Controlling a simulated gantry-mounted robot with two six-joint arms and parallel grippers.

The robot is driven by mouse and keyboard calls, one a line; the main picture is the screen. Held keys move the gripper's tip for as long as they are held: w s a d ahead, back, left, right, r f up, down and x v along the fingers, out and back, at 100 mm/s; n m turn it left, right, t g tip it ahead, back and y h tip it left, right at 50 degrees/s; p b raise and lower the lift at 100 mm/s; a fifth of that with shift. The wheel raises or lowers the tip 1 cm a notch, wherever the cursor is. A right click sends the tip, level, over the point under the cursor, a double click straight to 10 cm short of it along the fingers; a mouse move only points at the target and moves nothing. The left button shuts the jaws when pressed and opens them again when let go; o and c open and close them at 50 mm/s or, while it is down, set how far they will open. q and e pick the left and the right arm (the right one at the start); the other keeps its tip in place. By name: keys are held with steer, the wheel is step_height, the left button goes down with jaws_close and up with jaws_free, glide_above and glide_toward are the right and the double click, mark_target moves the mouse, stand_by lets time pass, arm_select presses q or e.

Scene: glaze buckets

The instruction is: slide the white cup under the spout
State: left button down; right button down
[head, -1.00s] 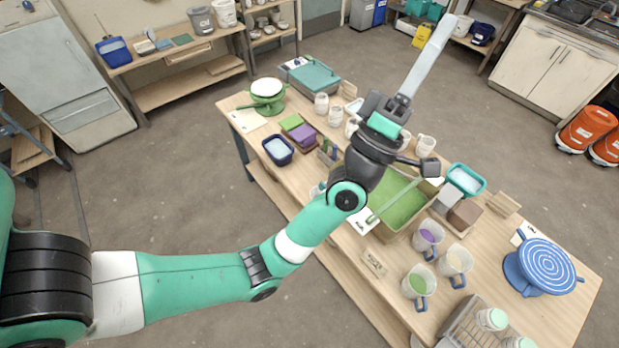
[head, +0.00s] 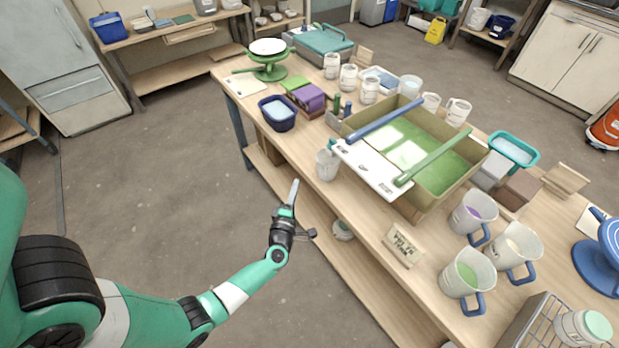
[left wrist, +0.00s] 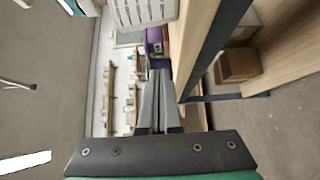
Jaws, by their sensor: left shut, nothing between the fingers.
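A white cup (head: 327,166) stands upright near the table's front edge, by the front left corner of the glaze trough (head: 430,198). A small teal piece (head: 332,146), perhaps the spout, shows at the cup's rim; I cannot tell whether the cup is fully under it. My left gripper (head: 295,184) is shut and empty, in front of the table edge and left of the cup in the head view. In the left wrist view its fingers (left wrist: 158,74) are together, and a white ribbed surface, probably the cup (left wrist: 143,10), shows at the top edge.
A white board (head: 370,165) and blue and green bars lie across the trough. A navy tub (head: 278,113) and purple block (head: 309,97) stand further left. A small sign (head: 402,247) and several mugs stand to the right. Floor is clear before the table.

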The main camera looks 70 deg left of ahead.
mark_target(312, 176)
arm_select(q)
steer(key=b+x, duration=0.4)
steer(key=x, duration=0.5)
steer(key=shift+w+f, duration=0.15)
steer(key=shift+w+d, duration=1)
steer(key=shift+w, duration=0.15)
steer(key=shift+w+d, duration=0.2)
steer(key=shift+d, duration=0.15)
steer(key=shift+r, duration=0.25)
